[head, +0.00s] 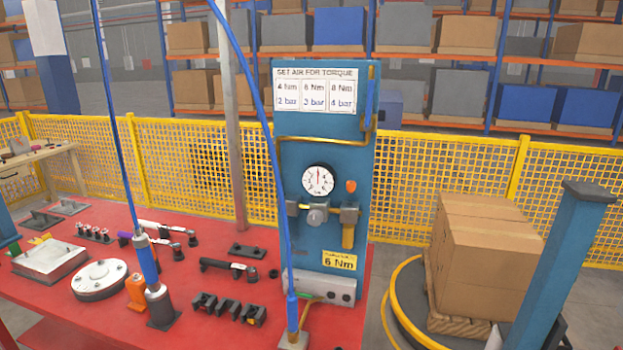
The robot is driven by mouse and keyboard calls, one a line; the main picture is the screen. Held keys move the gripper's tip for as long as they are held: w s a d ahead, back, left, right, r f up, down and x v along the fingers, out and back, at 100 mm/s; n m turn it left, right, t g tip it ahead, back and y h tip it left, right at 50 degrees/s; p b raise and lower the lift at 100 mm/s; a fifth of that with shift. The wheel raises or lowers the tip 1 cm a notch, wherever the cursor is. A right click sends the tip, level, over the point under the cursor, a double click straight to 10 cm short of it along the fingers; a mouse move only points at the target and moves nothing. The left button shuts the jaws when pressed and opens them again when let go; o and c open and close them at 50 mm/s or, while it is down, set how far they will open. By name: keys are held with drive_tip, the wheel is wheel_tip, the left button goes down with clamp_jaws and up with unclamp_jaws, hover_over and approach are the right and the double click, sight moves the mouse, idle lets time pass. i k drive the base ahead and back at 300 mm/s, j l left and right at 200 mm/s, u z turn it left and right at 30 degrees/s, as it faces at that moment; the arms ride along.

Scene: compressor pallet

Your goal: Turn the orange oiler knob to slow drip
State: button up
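The orange oiler knob (351,186) is small and sits at the right of the air fittings on the upright blue panel (320,150), just right of the pressure gauge. Below it is a grey fitting (349,212) with a brass-coloured bowl (348,236). The round white gauge (317,180) is above a grey regulator knob (317,215). The orange knob is too small to read its setting or any marks. My gripper is not in view.
The panel stands at the right end of a red bench (200,320) with several tools. A blue hose (275,170) hangs in front of the panel's left side. A blue post (555,270) and stacked cartons (480,255) are at right. Yellow mesh fence (455,180) runs behind.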

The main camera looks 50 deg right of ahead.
sight(350, 185)
drive_tip(key=z, duration=1.25)
